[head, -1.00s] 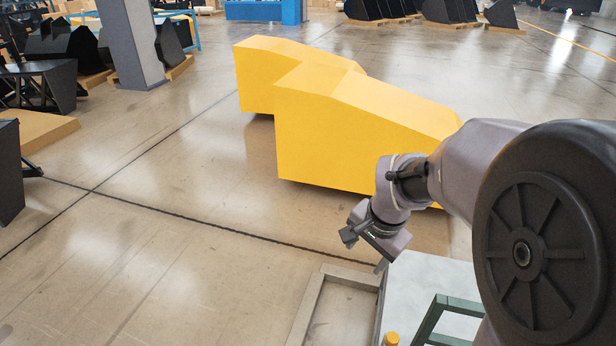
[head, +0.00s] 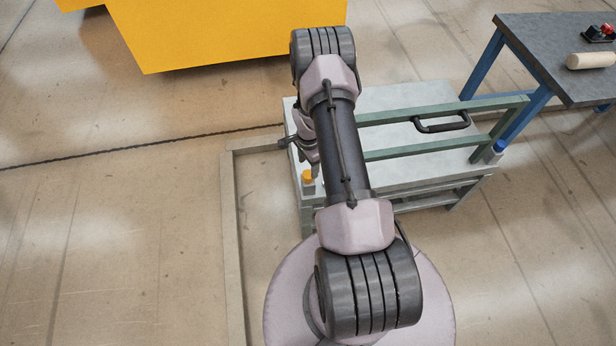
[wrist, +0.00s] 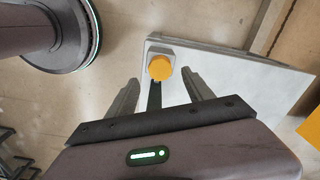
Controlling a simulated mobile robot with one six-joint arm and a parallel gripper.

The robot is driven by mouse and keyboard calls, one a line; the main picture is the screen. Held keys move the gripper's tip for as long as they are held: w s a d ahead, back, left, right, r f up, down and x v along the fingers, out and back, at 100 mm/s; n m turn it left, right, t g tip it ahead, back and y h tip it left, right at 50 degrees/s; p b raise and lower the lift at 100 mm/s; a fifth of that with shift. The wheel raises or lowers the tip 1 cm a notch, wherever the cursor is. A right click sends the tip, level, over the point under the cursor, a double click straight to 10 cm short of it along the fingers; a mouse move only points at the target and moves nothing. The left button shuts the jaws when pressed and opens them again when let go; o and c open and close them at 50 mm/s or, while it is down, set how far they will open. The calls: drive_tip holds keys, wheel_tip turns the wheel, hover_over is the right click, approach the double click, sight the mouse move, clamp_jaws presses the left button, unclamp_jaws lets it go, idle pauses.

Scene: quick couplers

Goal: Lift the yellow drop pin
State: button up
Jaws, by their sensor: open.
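The yellow drop pin (head: 308,176) shows as a round yellow-orange cap at the near left corner of the pale grey table (head: 400,100). In the wrist view, the pin (wrist: 161,67) sits on a small grey block at the table's corner. My gripper (wrist: 160,77) is open and empty, with one finger to each side of the pin's cap in the picture. Its distance above the pin cannot be told. In the head view, my arm hides most of the gripper. The pin's shaft is hidden beneath the cap.
A dark-topped blue bench (head: 560,50) stands right. A large yellow block (head: 230,30) is behind. The left floor is clear.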

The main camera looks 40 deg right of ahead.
sight(308, 174)
wheel_tip(308, 174, down, 6)
drive_tip(key=shift+f+b, duration=0.15)
drive_tip(key=shift+b, duration=0.7)
clamp_jaws()
